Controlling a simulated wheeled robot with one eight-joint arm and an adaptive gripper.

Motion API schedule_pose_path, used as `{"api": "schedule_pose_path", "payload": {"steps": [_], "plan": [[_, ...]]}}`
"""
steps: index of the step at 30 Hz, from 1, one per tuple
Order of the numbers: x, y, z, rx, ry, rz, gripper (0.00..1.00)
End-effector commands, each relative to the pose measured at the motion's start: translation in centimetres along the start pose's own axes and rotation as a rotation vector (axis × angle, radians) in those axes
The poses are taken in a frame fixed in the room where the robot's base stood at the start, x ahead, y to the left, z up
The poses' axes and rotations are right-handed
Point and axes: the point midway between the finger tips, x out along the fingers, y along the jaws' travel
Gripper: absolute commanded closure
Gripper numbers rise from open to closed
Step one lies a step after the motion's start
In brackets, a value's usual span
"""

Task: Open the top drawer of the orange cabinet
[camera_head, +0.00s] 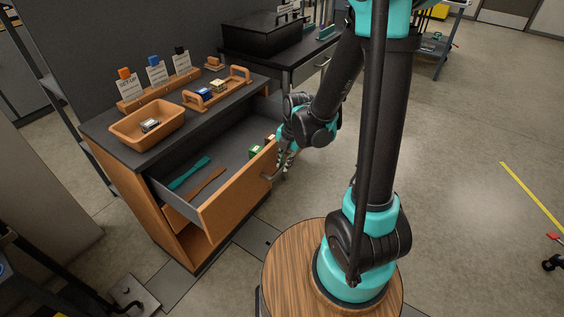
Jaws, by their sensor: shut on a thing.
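The orange cabinet (127,200) with a dark top stands at the left. Its top drawer (237,190) is pulled well out, and its grey inside shows. In the drawer lie a teal tool (189,173), a brown tool (207,184) and small green and yellow blocks (256,151) near the right end. My gripper (281,170) is at the right part of the drawer front, shut on the drawer handle (268,177). The fingertips are small in this view, and part of the handle is hidden by them.
On the cabinet top are an orange bin (133,128), a wooden tray (238,83) with small blocks and a rack (160,91) with labelled cards. A dark bench (284,53) stands behind. Below the drawer is an open shelf space.

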Motion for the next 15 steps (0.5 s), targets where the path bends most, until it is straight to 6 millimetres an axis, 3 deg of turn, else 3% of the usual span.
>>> {"api": "schedule_pose_path", "payload": {"steps": [5, 6, 10, 15], "plan": [[0.0, 0.04, 0.06, 0.0, -0.001, 0.0, 1.0], [0.0, 0.05, 0.06, 0.0, -0.001, 0.001, 0.82], [0.0, 0.04, 0.05, 0.0, -0.001, 0.0, 0.66], [0.0, 0.04, 0.03, 0.0, -0.001, 0.0, 0.66]]}}
